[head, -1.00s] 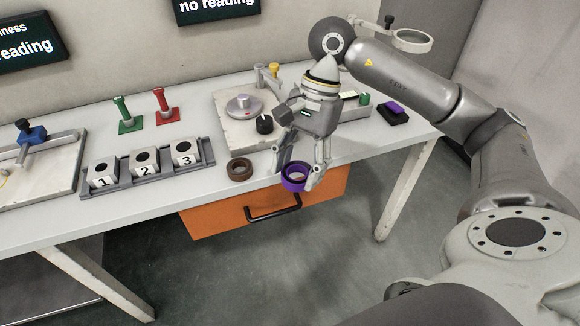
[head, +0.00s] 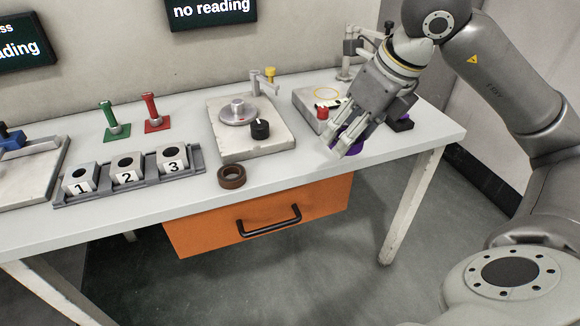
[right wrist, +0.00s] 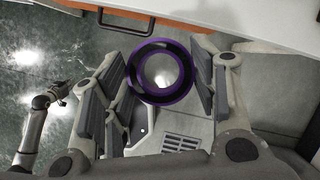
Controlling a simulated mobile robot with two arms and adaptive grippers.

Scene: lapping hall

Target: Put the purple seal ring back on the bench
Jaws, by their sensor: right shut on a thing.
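The purple seal ring (head: 352,137) is between the fingers of my right gripper (head: 345,146), near the right part of the bench (head: 290,184). The fingers hide much of it in the head view. In the right wrist view the ring (right wrist: 134,76) shows its round opening, clamped between the two fingers of the gripper (right wrist: 161,80). I cannot tell whether the ring touches the bench top. My left gripper (right wrist: 58,93) seems to show small at the left of the right wrist view; its fingers are too small to read.
A brown ring (head: 231,177) lies near the front edge. The numbered block rack (head: 130,178), the plate with a black knob (head: 251,142) and a box with a red button (head: 322,113) stand on the bench. The orange drawer (head: 265,215) is below.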

